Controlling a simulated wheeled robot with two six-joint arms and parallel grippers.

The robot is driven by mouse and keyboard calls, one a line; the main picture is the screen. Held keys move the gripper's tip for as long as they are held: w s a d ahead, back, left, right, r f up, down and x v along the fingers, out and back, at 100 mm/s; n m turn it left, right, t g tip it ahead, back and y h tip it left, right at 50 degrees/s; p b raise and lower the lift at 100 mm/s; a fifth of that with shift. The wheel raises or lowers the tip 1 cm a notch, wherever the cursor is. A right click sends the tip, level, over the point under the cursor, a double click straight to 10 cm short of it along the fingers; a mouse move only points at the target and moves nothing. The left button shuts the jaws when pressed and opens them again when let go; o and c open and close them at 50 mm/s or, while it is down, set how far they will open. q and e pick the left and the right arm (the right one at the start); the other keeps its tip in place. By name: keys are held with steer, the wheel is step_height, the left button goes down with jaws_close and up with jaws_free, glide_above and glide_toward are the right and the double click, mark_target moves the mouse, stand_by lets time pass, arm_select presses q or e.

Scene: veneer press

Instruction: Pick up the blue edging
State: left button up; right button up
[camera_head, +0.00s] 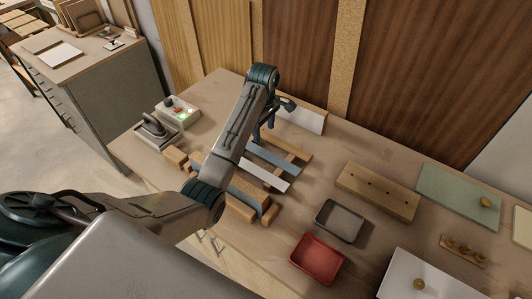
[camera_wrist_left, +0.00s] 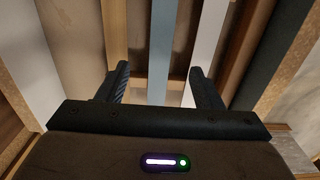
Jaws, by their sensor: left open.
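The blue edging (camera_head: 277,160) is a flat blue-grey strip lying across a wooden rack in the head view, partly hidden by my left arm. It also shows in the left wrist view (camera_wrist_left: 160,45), running lengthwise between the fingers. My left gripper (camera_head: 263,128) is open and empty above the far part of the rack. In the left wrist view its two fingertips (camera_wrist_left: 158,75) stand on either side of the blue edging, with a gap on each side. I cannot tell how far above the strip they are. My right gripper is not in view.
A white strip (camera_head: 265,179) lies beside the blue edging, and a pale board (camera_head: 303,118) stands behind. A red tray (camera_head: 318,258), a grey tray (camera_head: 340,220) and a drilled wooden block (camera_head: 377,192) lie to the right. A device (camera_head: 157,130) stands at left.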

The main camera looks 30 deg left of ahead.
mark_target(264, 153)
arm_select(q)
steer(key=f, duration=0.1)
steer(key=f+b, duration=0.1)
steer(key=f, duration=0.1)
steer(key=shift+s+f, duration=0.25)
steer(key=shift+s, duration=0.1)
steer(key=shift+w+f, duration=0.15)
steer(key=shift+f, duration=0.15)
step_height(264, 153, down, 3)
steer(key=p, duration=0.3)
steer(key=shift+w+r, duration=0.1)
step_height(264, 153, down, 2)
steer(key=shift+f, duration=0.2)
steer(key=c, duration=0.7)
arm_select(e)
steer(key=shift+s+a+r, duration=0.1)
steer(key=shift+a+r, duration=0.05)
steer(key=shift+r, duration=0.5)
